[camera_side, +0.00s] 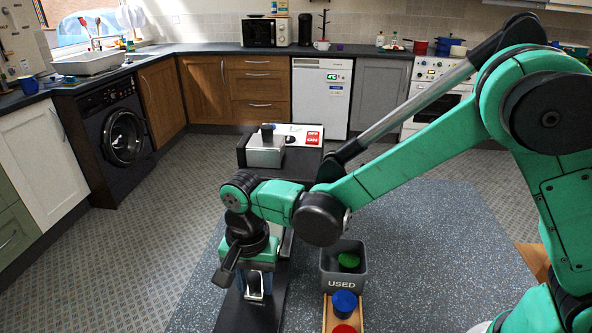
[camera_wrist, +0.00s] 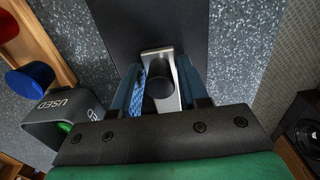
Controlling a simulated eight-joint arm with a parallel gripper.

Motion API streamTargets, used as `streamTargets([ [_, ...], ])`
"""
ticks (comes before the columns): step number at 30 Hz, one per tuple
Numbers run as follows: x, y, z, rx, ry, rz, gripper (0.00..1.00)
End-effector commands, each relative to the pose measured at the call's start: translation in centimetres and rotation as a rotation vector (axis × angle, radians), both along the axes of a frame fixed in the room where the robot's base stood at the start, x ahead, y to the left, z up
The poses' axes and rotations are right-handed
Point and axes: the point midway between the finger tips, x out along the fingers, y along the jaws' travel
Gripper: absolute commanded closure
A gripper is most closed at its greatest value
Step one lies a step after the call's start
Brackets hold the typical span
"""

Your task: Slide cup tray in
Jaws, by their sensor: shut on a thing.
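My gripper (camera_side: 255,284) points down over a long dark slab (camera_side: 240,318) in front of the black machine (camera_side: 291,163). In the wrist view my gripper (camera_wrist: 160,92) has its blue fingers on either side of a pale metal bracket (camera_wrist: 171,70) with a dark opening, and is shut on it. The bracket seems to be part of the cup tray, but its join to the slab (camera_wrist: 140,22) is hard to see. My wrist and arm hide much of the space between slab and machine.
A grey bin marked USED (camera_side: 341,284) with a green item (camera_side: 348,260) inside stands right of my gripper. A wooden rack (camera_side: 328,315) in front of it holds a blue cup (camera_side: 344,302) and a red cup (camera_side: 344,329).

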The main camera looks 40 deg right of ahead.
Motion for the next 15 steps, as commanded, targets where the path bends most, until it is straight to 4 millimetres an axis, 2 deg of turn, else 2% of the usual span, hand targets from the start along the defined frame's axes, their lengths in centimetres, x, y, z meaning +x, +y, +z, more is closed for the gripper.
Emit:
streamTargets([
  [15,2.7,-2.5,0.0,0.002,-0.004,-0.001,0.94],
])
